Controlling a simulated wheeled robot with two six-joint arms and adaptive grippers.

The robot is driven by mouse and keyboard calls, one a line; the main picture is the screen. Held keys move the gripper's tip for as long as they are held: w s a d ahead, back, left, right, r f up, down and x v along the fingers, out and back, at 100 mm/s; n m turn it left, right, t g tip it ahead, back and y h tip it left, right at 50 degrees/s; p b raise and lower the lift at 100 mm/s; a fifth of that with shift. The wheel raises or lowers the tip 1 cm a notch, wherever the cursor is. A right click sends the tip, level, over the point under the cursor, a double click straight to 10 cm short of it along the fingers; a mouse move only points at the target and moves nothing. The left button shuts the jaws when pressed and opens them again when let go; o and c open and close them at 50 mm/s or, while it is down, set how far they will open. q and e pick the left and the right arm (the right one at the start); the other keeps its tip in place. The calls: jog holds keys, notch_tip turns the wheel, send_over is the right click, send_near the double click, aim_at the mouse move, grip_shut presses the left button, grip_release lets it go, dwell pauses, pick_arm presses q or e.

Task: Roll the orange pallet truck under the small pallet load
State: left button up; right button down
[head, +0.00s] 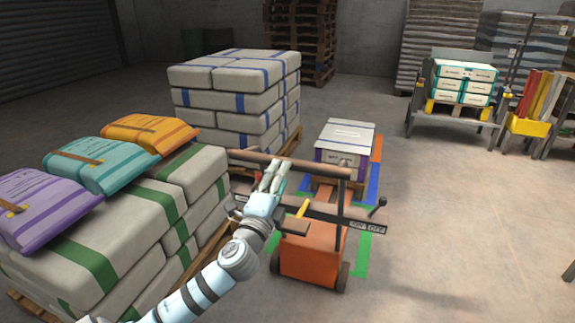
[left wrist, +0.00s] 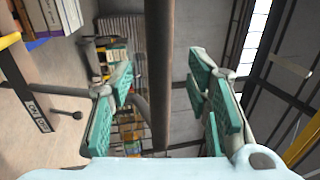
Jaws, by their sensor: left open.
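The orange pallet truck (head: 308,257) stands on the floor in the middle of the head view, its brown push bar (head: 318,169) raised on two uprights. The small pallet load (head: 345,137), a white-topped, purple-sided stack, sits just beyond it. The truck's forks (head: 325,197) point towards the load; their tips' position under it cannot be made out. My left gripper (head: 272,178) is open at the left part of the push bar. In the left wrist view the bar (left wrist: 159,75) runs between the parted teal-padded fingers, with gaps on both sides. My right gripper is out of view.
Grey sacks with green bands (head: 120,240) crowd the left, topped by purple, teal and orange sacks. A blue-banded stack (head: 240,95) stands behind the truck. Blue, orange and green floor marks (head: 362,255) surround the load. The right floor is clear up to a rack (head: 455,112).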

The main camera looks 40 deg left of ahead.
pick_arm(q)
jog(key=x, duration=0.5)
jog(key=shift+w, duration=0.3)
grip_shut()
